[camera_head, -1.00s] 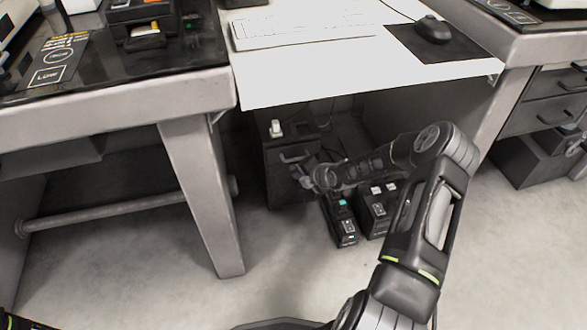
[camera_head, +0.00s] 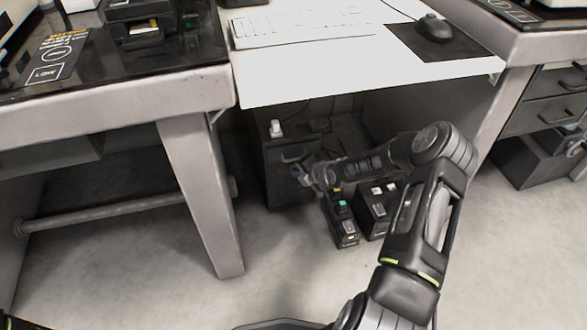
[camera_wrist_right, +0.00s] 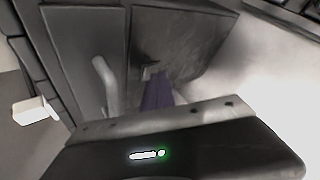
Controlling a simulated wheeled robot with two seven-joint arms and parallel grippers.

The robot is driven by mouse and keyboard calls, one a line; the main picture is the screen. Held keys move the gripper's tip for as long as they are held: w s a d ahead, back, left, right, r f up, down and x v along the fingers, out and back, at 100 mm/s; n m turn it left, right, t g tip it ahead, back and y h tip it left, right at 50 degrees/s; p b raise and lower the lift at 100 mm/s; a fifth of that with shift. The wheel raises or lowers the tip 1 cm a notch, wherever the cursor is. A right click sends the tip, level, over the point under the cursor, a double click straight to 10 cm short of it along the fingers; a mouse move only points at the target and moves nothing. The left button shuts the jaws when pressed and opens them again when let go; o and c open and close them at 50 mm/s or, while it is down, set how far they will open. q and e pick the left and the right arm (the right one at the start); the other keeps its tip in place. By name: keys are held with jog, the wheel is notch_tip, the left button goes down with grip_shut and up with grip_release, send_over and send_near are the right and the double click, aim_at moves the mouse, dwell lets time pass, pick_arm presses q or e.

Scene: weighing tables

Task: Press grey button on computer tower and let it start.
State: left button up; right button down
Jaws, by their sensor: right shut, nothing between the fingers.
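The dark computer tower (camera_head: 280,165) stands on the floor under the white desk, with a curved grey handle on its front. My right gripper (camera_head: 297,172) is shut and empty close in front of the tower. In the right wrist view its purple fingers (camera_wrist_right: 157,92) point at the tower's front panel (camera_wrist_right: 85,55), near a small dark fitting (camera_wrist_right: 147,72) to the right of the curved handle (camera_wrist_right: 105,85). I cannot tell whether the fingertips touch the panel. I cannot make out the grey button; the fingers may hide it. My left gripper is out of view.
Two small black boxes (camera_head: 343,228) with coloured and pale parts stand on the floor right of the tower, below my right forearm. A white block (camera_head: 275,128) sits on the tower's top. The white desk top (camera_head: 330,75) is above, and a grey table leg (camera_head: 205,190) is to the left.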

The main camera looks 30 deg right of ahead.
dwell(0.5)
jog(key=shift+s+a, duration=0.2)
jog(key=shift+s, duration=0.5)
jog(key=shift+s, duration=0.1)
jog(key=s, duration=0.1)
jog(key=s+a+p, duration=0.1)
jog(key=s, duration=0.2)
jog(key=shift+s+a, duration=0.25)
jog(key=shift+a, duration=0.1)
dwell(0.7)
